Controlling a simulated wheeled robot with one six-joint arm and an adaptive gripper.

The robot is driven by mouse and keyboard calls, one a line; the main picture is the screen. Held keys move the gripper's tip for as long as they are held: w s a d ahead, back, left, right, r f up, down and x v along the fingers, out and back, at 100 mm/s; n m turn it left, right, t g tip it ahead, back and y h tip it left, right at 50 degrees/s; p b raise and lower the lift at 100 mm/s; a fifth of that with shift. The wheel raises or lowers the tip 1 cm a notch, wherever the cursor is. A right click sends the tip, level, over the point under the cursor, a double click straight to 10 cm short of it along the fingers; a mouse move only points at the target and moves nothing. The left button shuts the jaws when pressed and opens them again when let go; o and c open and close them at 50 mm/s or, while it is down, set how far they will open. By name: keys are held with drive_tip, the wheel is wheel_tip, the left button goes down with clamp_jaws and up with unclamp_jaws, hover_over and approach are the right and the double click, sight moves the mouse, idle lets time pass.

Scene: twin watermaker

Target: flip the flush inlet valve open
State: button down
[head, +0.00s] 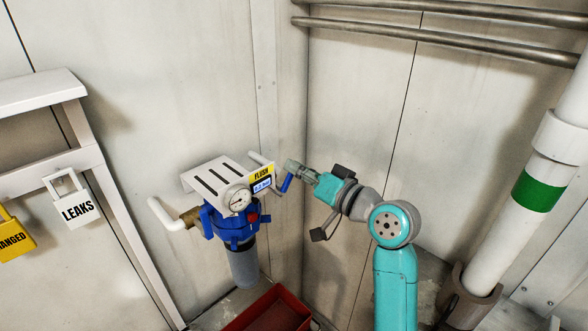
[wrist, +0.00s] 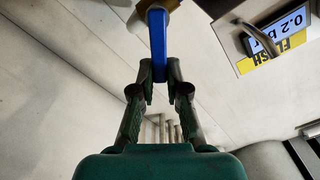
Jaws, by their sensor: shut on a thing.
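The flush inlet valve shows as a blue lever handle (wrist: 157,45) on a brass fitting (wrist: 172,5) in the wrist view. In the head view the blue lever (head: 286,183) hangs at a slant just right of the filter unit. My gripper (wrist: 160,75) is shut on the lower end of the lever, with one finger on each side. In the head view my gripper (head: 292,170) reaches the lever from the right and partly covers the valve. The valve body is mostly hidden there.
The blue filter housing (head: 232,222) with a gauge (head: 238,200) stands left of the lever under a white slotted bracket (head: 215,176). A yellow FLUSH label and display (head: 262,180) are close by. A red tray (head: 270,312) lies below. Metal pipes (head: 430,35) run along the wall above.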

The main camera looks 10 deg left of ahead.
drive_tip(key=shift+w+d+f+m, duration=0.25)
drive_tip(key=shift+f+m, duration=0.45)
drive_tip(key=shift+m, duration=1.1)
drive_tip(key=shift+w+d+f+m, duration=0.25)
drive_tip(key=shift+f+m, duration=0.5)
drive_tip(key=shift+m, duration=1.05)
drive_tip(key=shift+w+d+f+m, duration=0.15)
drive_tip(key=shift+w+f+m, duration=0.4)
drive_tip(key=shift+m, duration=1.25)
drive_tip(key=shift+s+f, duration=0.2)
drive_tip(key=c, duration=1.4)
unclamp_jaws()
drive_tip(key=shift+c, duration=0.2)
drive_tip(key=v, duration=1.2)
